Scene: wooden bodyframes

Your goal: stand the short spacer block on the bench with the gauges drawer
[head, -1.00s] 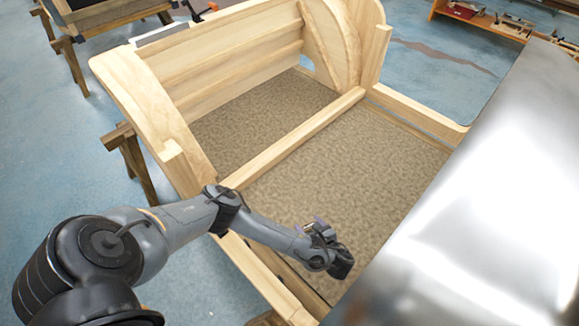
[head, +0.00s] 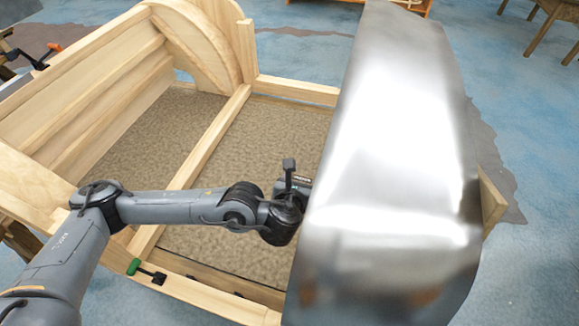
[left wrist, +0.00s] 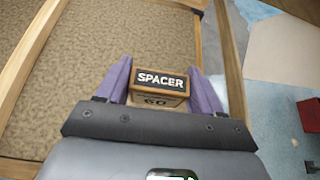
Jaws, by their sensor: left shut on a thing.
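The spacer block (left wrist: 160,84) is a small wooden block with a dark face reading "SPACER" and a "60" below it. My left gripper (left wrist: 162,92) is shut on it, with a purple finger at each side. In the head view my left arm reaches over the bodyframe, and its gripper end is largely hidden by the shiny metal panel (head: 400,160). The block cannot be made out clearly there. My right gripper is in neither view. No drawer marked for gauges shows.
The wooden bodyframe (head: 210,140) has a speckled brown floor and tall sides at left. A green-handled clamp (head: 135,267) sits on its near rail. A sliver of an orange-brown bench (head: 415,6) shows at the top. Blue floor (head: 530,110) is open at right.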

